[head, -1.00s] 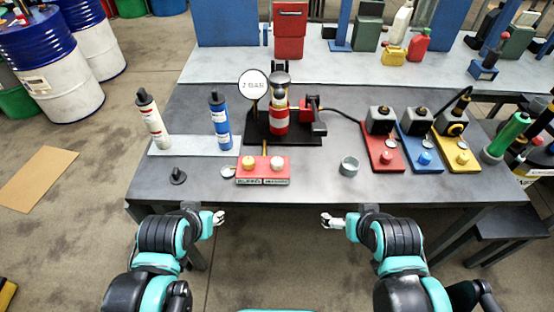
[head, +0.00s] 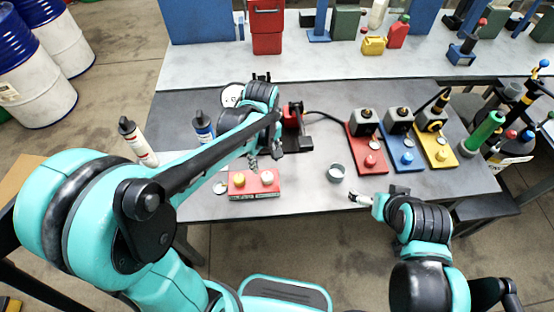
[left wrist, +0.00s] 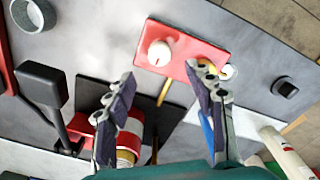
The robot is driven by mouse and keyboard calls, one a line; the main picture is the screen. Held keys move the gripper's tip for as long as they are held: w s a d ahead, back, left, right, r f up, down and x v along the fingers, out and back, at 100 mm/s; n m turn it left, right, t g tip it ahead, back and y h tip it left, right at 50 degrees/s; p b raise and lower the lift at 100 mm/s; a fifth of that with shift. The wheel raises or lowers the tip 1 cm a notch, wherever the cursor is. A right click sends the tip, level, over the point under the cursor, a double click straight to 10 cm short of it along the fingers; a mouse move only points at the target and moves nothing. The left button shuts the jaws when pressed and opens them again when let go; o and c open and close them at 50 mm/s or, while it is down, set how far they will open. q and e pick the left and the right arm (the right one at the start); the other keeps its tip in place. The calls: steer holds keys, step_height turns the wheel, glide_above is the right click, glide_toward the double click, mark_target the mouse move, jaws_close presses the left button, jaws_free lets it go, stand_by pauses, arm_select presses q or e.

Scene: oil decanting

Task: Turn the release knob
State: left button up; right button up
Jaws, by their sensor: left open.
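A red block (head: 250,191) near the table's front edge carries a yellow knob (head: 238,181) and a pale knob (head: 267,177). I cannot tell which is the release knob. My left gripper (head: 265,158) hangs just behind the block, open and empty. In the left wrist view, the red block (left wrist: 185,38) lies beyond the open fingers of the left gripper (left wrist: 166,76).
My left arm hides most of the red cylinder unit and gauge (head: 232,95). A red lever unit (head: 295,117) stands to the right. A grey cup (head: 337,172) stands right of the block. Red, blue and yellow stations (head: 437,152) stand farther right. White (head: 138,142) and blue bottles stand left.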

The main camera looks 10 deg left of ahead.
mark_target(267, 176)
arm_select(q)
steer(key=shift+d+f, duration=0.15)
steer(key=shift+f, duration=0.2)
step_height(267, 176, down, 7)
steer(key=b, duration=0.2)
steer(key=shift+f+b, duration=0.1)
steer(key=shift+b, duration=0.3)
steer(key=c, duration=1.1)
